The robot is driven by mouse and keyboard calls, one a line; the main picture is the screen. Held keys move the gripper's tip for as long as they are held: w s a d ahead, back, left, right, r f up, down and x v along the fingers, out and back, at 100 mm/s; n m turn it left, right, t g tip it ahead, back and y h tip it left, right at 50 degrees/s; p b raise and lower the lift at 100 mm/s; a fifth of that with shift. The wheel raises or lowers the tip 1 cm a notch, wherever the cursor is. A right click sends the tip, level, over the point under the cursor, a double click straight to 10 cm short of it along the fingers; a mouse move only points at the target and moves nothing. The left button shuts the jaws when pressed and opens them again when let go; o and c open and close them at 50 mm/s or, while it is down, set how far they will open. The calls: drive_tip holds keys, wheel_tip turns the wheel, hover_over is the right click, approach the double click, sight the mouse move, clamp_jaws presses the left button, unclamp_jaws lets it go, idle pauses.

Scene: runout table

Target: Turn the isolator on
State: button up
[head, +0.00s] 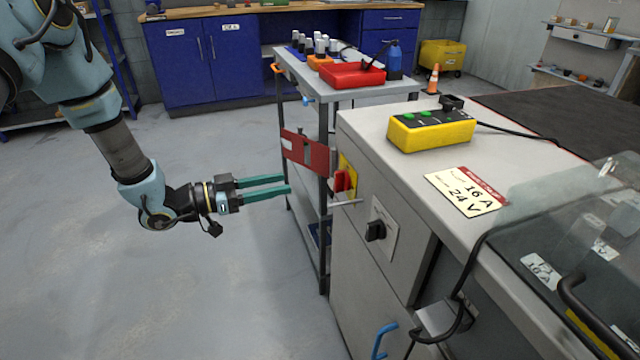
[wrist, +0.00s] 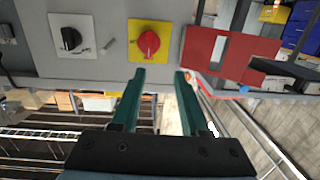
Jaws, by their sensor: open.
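The isolator is a red rotary knob (head: 342,181) on a yellow plate (head: 349,168), on the grey cabinet's side face. In the wrist view, the red knob (wrist: 149,43) and its yellow plate (wrist: 134,29) are unobstructed, just beyond my fingers. I cannot tell its on or off marking. My gripper (head: 288,184) has two green fingers, spread apart and empty, left of the knob and not touching it. Its fingers (wrist: 160,73) point towards the cabinet face in the wrist view. A red slotted plate (head: 306,152) stands beside the isolator; it also shows in the wrist view (wrist: 216,52).
A black rotary switch (head: 376,231) on a pale plate sits right of the isolator. A small metal rod (head: 346,203) sticks out below the knob. A yellow button box (head: 431,131) is on the cabinet top. A grey cart (head: 400,88) stands behind. The floor left is free.

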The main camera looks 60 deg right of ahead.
sight(335, 177)
drive_tip(key=shift+m+g, duration=0.3)
drive_tip(key=shift+g, duration=0.4)
drive_tip(key=x, duration=0.4)
drive_tip(key=p+x, duration=0.1)
drive_tip(key=x, duration=0.2)
drive_tip(key=s+x, duration=0.1)
drive_tip(key=x, duration=0.3)
drive_tip(key=shift+s+a+f+p, duration=0.1)
drive_tip(key=shift+s+f+p, duration=0.05)
drive_tip(key=shift+s+p, duration=0.15)
clamp_jaws()
